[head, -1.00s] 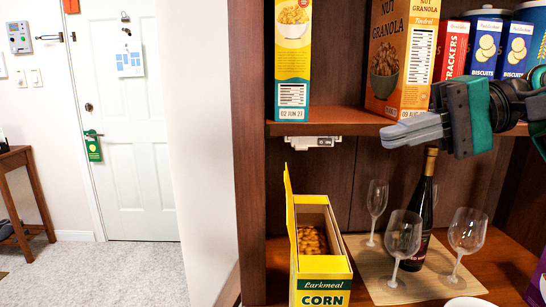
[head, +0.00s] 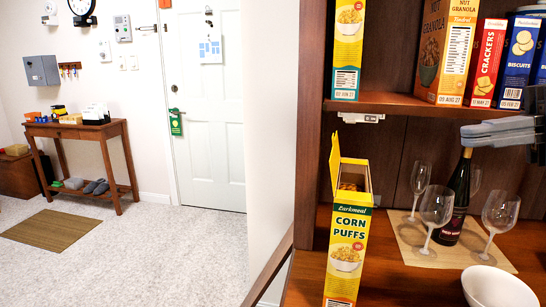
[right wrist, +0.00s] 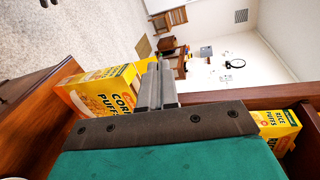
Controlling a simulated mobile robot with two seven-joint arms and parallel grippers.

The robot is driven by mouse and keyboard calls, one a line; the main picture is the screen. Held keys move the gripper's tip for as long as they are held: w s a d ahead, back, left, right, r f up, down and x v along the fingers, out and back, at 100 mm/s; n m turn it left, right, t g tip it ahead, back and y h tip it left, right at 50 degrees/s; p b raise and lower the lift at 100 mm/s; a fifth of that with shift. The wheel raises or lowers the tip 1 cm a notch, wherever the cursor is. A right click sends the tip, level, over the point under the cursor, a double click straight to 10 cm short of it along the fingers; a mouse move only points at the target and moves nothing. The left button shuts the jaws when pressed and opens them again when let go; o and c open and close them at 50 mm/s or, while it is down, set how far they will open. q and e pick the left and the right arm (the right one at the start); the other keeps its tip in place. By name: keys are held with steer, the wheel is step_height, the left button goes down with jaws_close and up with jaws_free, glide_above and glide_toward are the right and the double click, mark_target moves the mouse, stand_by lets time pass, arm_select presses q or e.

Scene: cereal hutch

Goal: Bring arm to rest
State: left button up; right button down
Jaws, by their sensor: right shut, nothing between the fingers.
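My right gripper (head: 500,131) shows at the right edge of the head view, in front of the hutch between the upper shelf and the glasses. Its fingers are shut and empty. In the right wrist view its closed fingers (right wrist: 158,85) point away from the camera, over the picture of a Corn Puffs box. My left gripper is not in view. The yellow Corn Puffs box (head: 345,250) stands upright with its top flap open on the lower hutch surface, and also shows in the right wrist view (right wrist: 95,92). The right gripper is apart from it in the head view.
The upper shelf (head: 395,105) holds cereal, granola, crackers and biscuit boxes. Wine glasses (head: 437,207) and a dark bottle (head: 456,195) stand on a mat below, near a white bowl (head: 497,288). Open floor (head: 190,255) lies left of the hutch, with a side table (head: 75,130) beyond.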

steer(key=w+a+f+m+t+y+p, duration=0.2)
steer(key=w+a+f+m+t+y, duration=0.3)
steer(key=m, duration=1)
step_height(320, 180, down, 19)
steer(key=w+m+t+h+p, duration=0.3)
steer(key=m+t+h, duration=0.8)
steer(key=m, duration=2.1)
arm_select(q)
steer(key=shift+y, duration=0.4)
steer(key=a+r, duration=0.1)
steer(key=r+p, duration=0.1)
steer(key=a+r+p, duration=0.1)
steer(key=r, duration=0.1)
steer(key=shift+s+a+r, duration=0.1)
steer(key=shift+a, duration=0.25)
arm_select(e)
steer(key=s+a+f+m+g+h, duration=0.2)
steer(key=s+f+m+g, duration=0.3)
steer(key=s+f+m, duration=0.3)
steer(key=s+a+f+m+g+h, duration=0.2)
steer(key=s+f+m+g+h, duration=0.2)
steer(key=s+f+m, duration=0.4)
step_height(320, 180, down, 6)
steer(key=shift+a+r+m+g+h, duration=0.15)
steer(key=shift+m+g+h, duration=0.25)
steer(key=shift+m, duration=0.4)
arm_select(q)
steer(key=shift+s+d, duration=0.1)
